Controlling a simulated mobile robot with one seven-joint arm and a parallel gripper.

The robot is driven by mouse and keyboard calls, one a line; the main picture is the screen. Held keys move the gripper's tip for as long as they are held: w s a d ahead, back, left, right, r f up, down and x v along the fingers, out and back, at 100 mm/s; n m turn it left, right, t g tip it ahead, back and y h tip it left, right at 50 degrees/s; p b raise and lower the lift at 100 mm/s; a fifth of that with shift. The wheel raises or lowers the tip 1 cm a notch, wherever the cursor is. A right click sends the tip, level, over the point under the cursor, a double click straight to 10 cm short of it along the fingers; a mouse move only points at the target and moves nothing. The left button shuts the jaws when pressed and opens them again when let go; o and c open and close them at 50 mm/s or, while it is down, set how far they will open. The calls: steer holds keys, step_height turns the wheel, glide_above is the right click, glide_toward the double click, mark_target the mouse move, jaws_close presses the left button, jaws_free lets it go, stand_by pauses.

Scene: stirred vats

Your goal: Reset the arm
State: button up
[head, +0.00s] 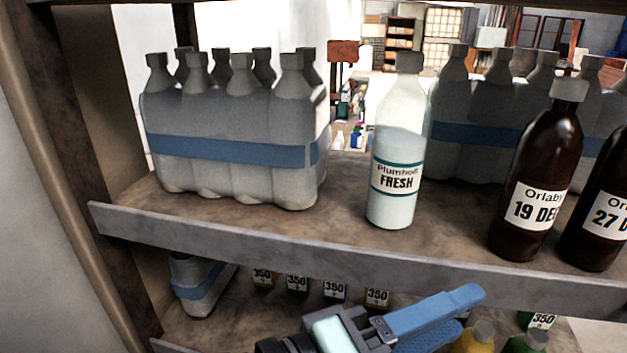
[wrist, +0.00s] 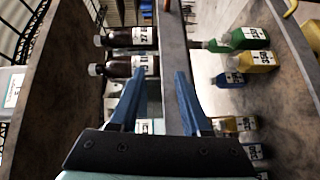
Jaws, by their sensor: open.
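My gripper (head: 471,309) is in front of the shelf unit, low in the head view, below the upper shelf's front lip (head: 300,252). Its two blue fingers point to the right there. In the wrist view my gripper (wrist: 160,75) has its fingers spread apart with nothing held between them. The grey shelf lip (wrist: 172,60) runs up the picture beyond the gap between the fingers. Part of my arm is cut off by the bottom edge of the head view.
The upper shelf holds a white bottle (head: 396,150) labelled FRESH, wrapped grey bottle packs (head: 235,125) and dark brown bottles (head: 537,175). The lower shelf holds small labelled bottles, including a yellow one (wrist: 258,60) and a green one (wrist: 240,38). A shelf post (head: 75,130) stands at left.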

steer(key=w+a+r+m+t+y, duration=0.2)
steer(key=w+a+r+t+y, duration=0.3)
steer(key=w+r+t+y, duration=0.55)
steer(key=s+a+r+m+t+y, duration=0.1)
steer(key=s+a+r+t+y, duration=0.15)
steer(key=s+r+t, duration=0.4)
steer(key=s+a+r+m+t+y, duration=0.1)
steer(key=s+a+r+t+y, duration=0.15)
steer(key=r, duration=0.75)
step_height(320, 180, down, 13)
steer(key=b, duration=1.2)
steer(key=shift+w+a+r+t, duration=0.25)
steer(key=shift+a+t, duration=0.1)
steer(key=shift+t, duration=0.1)
